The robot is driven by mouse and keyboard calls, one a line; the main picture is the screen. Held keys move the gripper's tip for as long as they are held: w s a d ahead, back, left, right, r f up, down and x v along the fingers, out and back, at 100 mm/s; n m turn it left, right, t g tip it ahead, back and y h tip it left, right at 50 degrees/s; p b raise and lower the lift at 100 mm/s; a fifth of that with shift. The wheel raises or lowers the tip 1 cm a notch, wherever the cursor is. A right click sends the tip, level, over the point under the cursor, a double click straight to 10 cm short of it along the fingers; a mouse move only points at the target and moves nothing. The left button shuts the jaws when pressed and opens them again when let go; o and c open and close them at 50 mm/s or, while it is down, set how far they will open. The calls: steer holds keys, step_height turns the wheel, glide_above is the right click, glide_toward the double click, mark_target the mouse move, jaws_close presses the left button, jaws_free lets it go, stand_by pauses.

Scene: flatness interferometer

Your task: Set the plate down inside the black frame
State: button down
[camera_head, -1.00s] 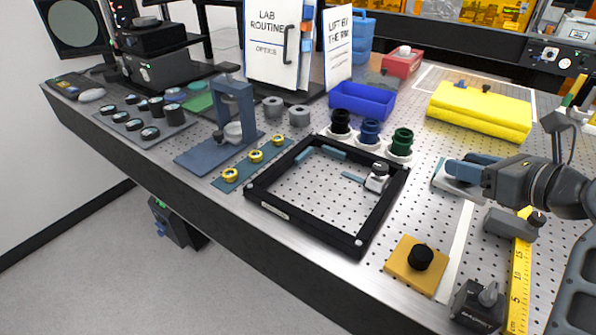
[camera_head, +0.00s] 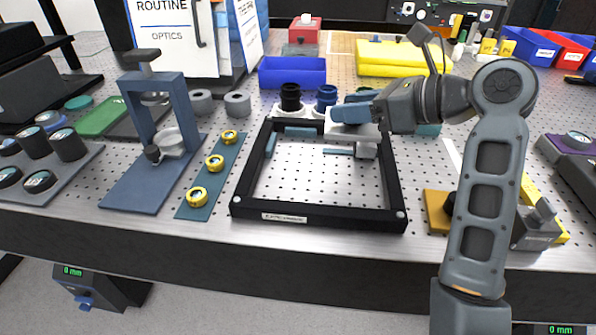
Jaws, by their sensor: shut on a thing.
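The black frame (camera_head: 318,216) lies flat on the perforated metal table, a square border around an open area of table. My gripper (camera_head: 355,112), with blue fingers, is shut on a thin pale plate (camera_head: 347,131). The plate appears held above the frame's back right part; its exact height is hard to tell. The fingers hide part of the plate. Inside the frame are blue-grey strips at the left (camera_head: 271,145) and back (camera_head: 299,131), and a small grey block (camera_head: 366,150) at the right, partly covered by the plate.
Black and blue knobbed pieces (camera_head: 291,97) stand just behind the frame. A teal strip with yellow rings (camera_head: 207,178) and a blue stand (camera_head: 153,120) are at its left. A yellow plate (camera_head: 437,207) lies right of it. The frame's middle is mostly clear.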

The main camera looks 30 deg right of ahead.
steer(key=b, duration=0.1)
glide_above(294, 179)
step_height(294, 179, down, 6)
steer(key=shift+r, duration=0.1)
steer(key=shift+f+b, duration=0.35)
steer(key=shift+f, duration=1.7)
steer(key=shift+f, duration=0.1)
steer(key=c, duration=0.6)
jaws_free()
steer(key=shift+f, duration=0.1)
steer(key=shift+s+d+r, duration=0.2)
steer(key=shift+s+r, duration=0.05)
steer(key=shift+s, duration=0.05)
steer(key=p+v, duration=0.1)
steer(key=v, duration=1)
steer(key=shift+s+d, duration=0.1)
steer(key=shift+s, duration=0.05)
